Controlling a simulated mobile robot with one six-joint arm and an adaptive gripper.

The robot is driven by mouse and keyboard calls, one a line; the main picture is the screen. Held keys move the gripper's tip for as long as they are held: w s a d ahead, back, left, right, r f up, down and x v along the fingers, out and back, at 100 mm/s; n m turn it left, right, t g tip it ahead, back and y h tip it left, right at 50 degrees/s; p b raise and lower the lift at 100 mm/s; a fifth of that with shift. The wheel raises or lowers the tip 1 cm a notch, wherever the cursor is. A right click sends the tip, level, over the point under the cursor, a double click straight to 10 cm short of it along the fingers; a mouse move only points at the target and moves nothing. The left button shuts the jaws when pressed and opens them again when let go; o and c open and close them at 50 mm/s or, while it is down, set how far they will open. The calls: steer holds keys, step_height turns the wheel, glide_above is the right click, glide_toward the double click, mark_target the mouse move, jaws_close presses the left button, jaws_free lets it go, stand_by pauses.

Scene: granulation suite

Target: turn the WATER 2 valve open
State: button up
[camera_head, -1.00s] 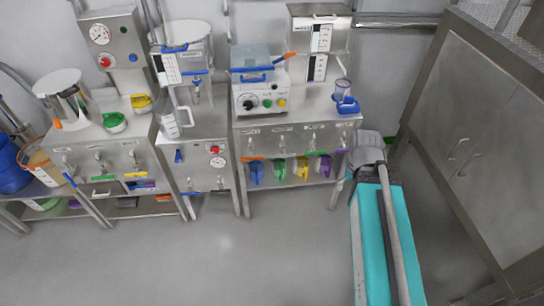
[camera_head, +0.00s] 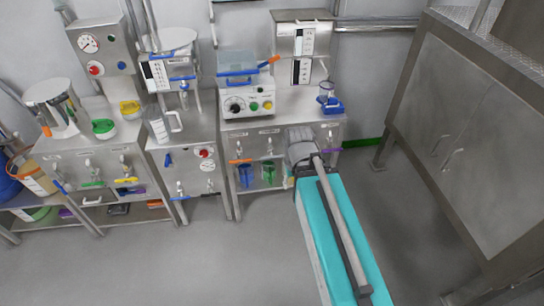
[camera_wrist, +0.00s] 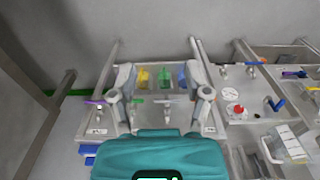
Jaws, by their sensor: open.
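A row of small taps is on the front of the right-hand bench. In the head view I see a tap with an orange handle (camera_head: 240,161) and a tap beside it (camera_head: 268,147); my arm covers others. The labels are too small to read, so I cannot tell which is WATER 2. In the wrist view a purple handle (camera_wrist: 95,102) and a green handle (camera_wrist: 135,101) show, with a tap (camera_wrist: 166,108) between my fingers. My gripper (camera_wrist: 160,80) is open, its fingers spread towards the bench front; I cannot tell whether it touches anything.
A blue jug (camera_head: 245,175) and a green jug (camera_head: 268,173) stand on the shelf under the taps. A control box (camera_head: 248,100) is on the bench top. A large steel cabinet (camera_head: 455,130) stands at right. Floor (camera_head: 200,265) in front is clear.

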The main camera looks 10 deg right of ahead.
steer(key=shift+a, duration=0.15)
steer(key=w+f+m+t+b, duration=0.8)
steer(key=w+f+t+b, duration=0.9)
steer(key=b, duration=2.8)
steer(key=w+a+f, duration=0.1)
steer(key=w+f, duration=0.6)
steer(key=f, duration=0.2)
steer(key=shift+w+f+m+t, duration=0.15)
steer(key=shift+f+m+t, duration=0.25)
